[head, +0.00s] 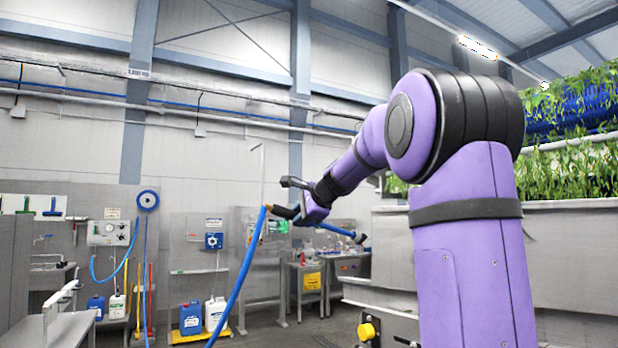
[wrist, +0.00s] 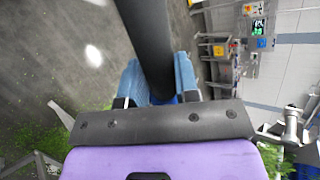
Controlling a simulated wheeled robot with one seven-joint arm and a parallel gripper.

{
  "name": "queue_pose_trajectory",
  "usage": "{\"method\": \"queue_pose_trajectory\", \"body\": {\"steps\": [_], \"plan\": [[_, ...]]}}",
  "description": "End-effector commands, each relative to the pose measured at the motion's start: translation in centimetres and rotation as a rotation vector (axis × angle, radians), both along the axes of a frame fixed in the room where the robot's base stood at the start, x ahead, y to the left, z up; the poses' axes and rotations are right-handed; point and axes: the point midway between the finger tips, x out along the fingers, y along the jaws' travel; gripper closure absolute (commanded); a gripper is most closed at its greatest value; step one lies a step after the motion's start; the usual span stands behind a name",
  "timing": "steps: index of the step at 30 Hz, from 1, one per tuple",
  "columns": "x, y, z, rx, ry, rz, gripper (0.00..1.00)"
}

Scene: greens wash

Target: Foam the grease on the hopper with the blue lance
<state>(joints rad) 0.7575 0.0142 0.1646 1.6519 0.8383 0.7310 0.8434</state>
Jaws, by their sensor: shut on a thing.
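My gripper (head: 312,212) is at mid-height left of my purple arm in the head view. In the wrist view the gripper's blue fingers (wrist: 160,82) are on both sides of a thick black tube of the lance (wrist: 147,35). A large grey steel body (head: 572,245) at right may be the hopper; I cannot tell for sure, and my arm hides part of it. No grease can be made out.
Leafy greens (head: 575,145) hang over blue belting above the steel body. Blue and white jugs (head: 191,318) stand at the lower left, near a wall panel with a gauge (head: 108,232). A yellow knob (head: 367,330) is low in front. Wet floor (wrist: 70,45) shows open in the wrist view.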

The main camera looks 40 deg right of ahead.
Motion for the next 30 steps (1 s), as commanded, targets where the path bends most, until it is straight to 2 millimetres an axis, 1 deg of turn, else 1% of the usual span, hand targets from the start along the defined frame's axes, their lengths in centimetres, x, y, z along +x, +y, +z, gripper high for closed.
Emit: {"method": "queue_pose_trajectory", "body": {"steps": [1,3,6,9,12,17,30], "plan": [[-1.1,0.3,2.2,-0.004,-0.021,-0.024,0.79],[-2.4,0.7,4.4,-0.001,-0.041,-0.052,0.79],[-4.0,1.2,7.0,0.002,-0.064,-0.086,0.79],[-5.2,1.6,8.8,0.004,-0.080,-0.107,0.79],[-5.8,1.9,9.8,0.007,-0.088,-0.119,0.79],[-6.3,1.6,10.1,0.008,-0.092,-0.126,0.79],[-7.2,-2.5,8.8,0.009,-0.091,-0.127,0.79]]}}
